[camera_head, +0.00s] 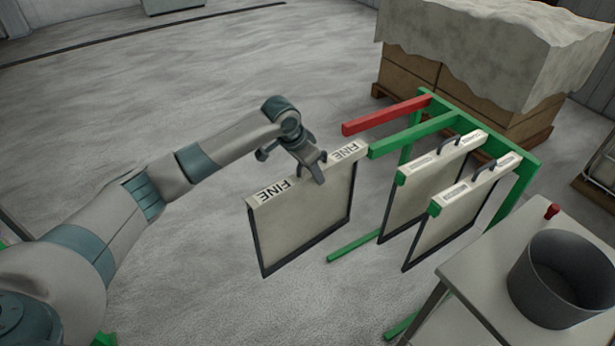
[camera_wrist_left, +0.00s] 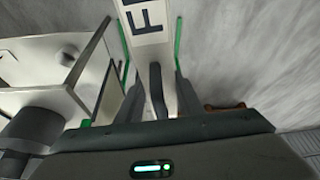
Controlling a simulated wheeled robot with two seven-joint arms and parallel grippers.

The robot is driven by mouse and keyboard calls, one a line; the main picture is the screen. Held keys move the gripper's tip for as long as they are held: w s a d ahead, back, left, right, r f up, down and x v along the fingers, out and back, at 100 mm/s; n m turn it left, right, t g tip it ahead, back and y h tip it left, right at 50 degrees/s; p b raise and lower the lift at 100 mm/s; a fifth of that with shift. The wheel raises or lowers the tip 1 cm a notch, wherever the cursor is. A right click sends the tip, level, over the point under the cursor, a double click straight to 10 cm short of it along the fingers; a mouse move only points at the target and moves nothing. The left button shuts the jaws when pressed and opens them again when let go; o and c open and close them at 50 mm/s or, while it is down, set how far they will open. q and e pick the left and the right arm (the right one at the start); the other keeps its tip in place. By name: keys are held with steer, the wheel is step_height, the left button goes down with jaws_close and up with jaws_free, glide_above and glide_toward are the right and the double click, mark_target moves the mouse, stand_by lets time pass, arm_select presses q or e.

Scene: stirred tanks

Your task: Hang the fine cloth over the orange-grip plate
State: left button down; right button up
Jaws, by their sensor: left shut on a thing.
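The fine cloth (camera_head: 300,222) is a pale, dark-edged panel under a white top bar marked FINE at both ends. My left gripper (camera_head: 317,172) is shut on the middle of that bar and holds the panel hanging, left of the green rack and apart from it. The lettered bar (camera_wrist_left: 148,20) also shows in the left wrist view, running between the fingers (camera_wrist_left: 167,92). I cannot make out an orange-grip plate in either view. My right gripper is not in view.
The green rack (camera_head: 488,130) has a bare red arm (camera_head: 385,116) and a bare green arm (camera_head: 412,136). Two panels (camera_head: 418,187) (camera_head: 455,222) with dark handles hang on it. A table (camera_head: 478,268) carries a grey bucket (camera_head: 560,290). A covered pallet stack (camera_head: 470,50) stands behind.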

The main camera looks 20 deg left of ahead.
arm_select(q)
steer(key=s+d+r+n+y+b, duration=0.1)
steer(key=s+n+b, duration=0.2)
steer(key=s+b, duration=0.2)
steer(key=s+d+n+y+b, duration=0.1)
steer(key=s+n+b, duration=0.2)
steer(key=s+b, duration=0.3)
steer(key=s, duration=0.5)
steer(key=shift+s+d+r+t, duration=0.3)
steer(key=shift+s+r, duration=0.05)
steer(key=shift+w, duration=0.1)
